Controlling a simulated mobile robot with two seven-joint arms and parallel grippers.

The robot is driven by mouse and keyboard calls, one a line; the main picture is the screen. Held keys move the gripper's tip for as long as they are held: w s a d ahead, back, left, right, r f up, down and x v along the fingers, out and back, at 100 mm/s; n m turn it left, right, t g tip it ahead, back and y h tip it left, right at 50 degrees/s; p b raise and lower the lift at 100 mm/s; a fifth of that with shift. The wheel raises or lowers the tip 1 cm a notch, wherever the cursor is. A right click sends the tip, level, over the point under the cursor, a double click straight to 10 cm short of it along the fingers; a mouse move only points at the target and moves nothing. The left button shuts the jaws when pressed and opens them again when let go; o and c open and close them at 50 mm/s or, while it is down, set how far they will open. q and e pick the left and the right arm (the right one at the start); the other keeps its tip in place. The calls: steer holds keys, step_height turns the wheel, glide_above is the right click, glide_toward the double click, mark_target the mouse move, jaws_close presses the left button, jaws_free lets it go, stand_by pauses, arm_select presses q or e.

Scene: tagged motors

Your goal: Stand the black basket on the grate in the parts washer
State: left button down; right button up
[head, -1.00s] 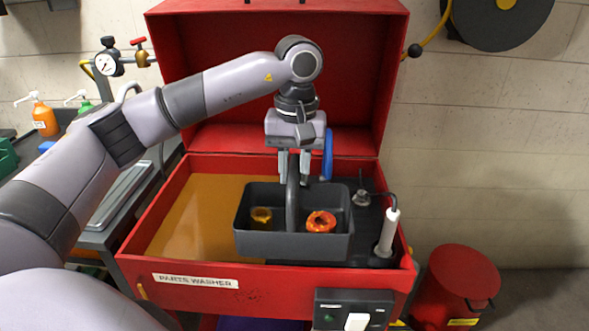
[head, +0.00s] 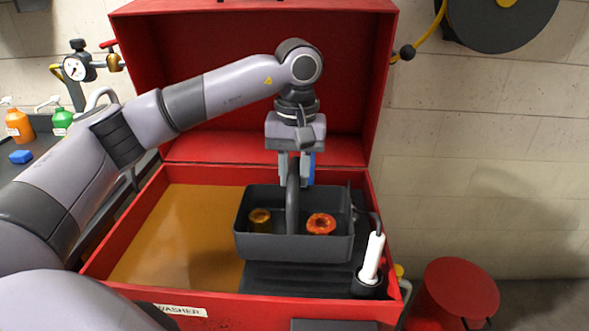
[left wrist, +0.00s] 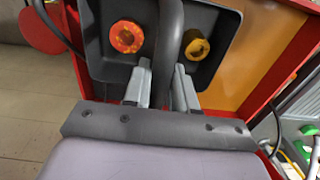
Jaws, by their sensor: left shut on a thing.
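The black basket (head: 300,245) hangs upright in the red parts washer (head: 130,225), over the dark ribbed grate (head: 290,277) on the washer's right side. I cannot tell whether its base touches the grate. My left gripper (head: 294,180) is shut on the basket's arched handle. The handle also runs between the fingers of my left gripper (left wrist: 162,85) in the left wrist view. An orange-red ringed part (head: 321,223) and a yellow-brown ringed part (head: 260,220) sit in the basket (left wrist: 205,20). My right gripper is out of view.
Amber liquid or floor (head: 185,235) fills the washer's left side. A white-handled brush (head: 373,257) stands in a holder at the right front corner. The raised red lid (head: 250,80) is behind my gripper. A red bin (head: 457,292) stands at right.

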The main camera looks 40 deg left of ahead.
arm_select(q)
step_height(320, 180, down, 9)
steer(key=b, duration=0.6)
steer(key=shift+f, duration=0.15)
steer(key=shift+w+f+b, duration=0.1)
steer(key=shift+f+b, duration=0.15)
steer(key=shift+b, duration=0.05)
steer(key=shift+f, duration=0.15)
steer(key=shift+f+b, duration=0.35)
steer(key=shift+f, duration=0.05)
